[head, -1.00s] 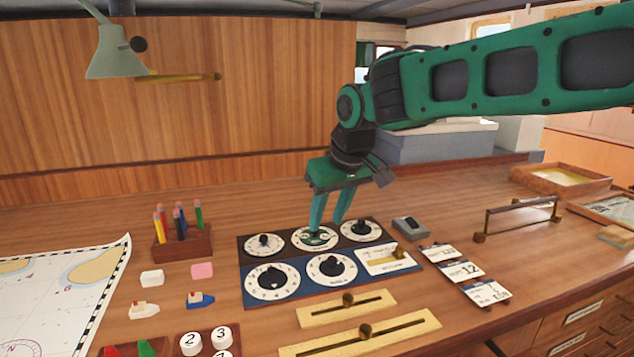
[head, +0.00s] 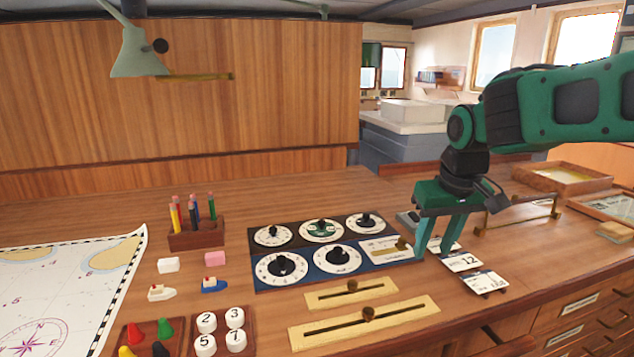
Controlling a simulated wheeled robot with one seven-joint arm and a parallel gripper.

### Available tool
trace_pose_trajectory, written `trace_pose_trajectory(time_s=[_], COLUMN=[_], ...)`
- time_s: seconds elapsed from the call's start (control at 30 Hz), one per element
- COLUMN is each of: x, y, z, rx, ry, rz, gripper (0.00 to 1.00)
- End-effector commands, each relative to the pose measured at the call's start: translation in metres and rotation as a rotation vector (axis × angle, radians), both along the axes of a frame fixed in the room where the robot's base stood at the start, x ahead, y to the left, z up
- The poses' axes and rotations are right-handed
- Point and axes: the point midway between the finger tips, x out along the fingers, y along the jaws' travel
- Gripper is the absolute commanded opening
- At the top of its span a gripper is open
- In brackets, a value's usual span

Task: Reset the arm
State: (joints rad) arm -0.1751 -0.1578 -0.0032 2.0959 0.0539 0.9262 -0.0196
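My arm is green and black and reaches in from the right in the head view. My gripper (head: 436,254) points down at the right end of the dial panel, over the numbered cards. Its two green fingers stand apart with a gap between them, and I see nothing held there. The dial panel (head: 300,259) has a dark upper row and a blue lower row of white dials with black knobs. The fingers hide part of the cards and of a small grey device (head: 408,218). I cannot tell whether the fingertips touch anything.
Brass slider plates (head: 365,320) lie in front of the panel. A pencil holder (head: 196,234), toy boats and a chart (head: 70,290) are at left. A brass rail (head: 517,216) and a wooden tray (head: 560,179) stand at right. The back middle of the desk is clear.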

Motion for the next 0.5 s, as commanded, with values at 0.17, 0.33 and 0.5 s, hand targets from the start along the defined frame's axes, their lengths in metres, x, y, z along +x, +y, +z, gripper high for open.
trace_pose_trajectory(time_s=[0.17,0.33,0.5], x=[-0.073,-0.159,-0.231], y=[-0.091,-0.148,-0.171], z=[-0.025,-0.054,-0.081], rx=[-0.002,0.023,0.060], ry=[0.078,0.162,0.230], rz=[-0.230,-0.447,-0.613], gripper=[0.37,0.37,0.37])
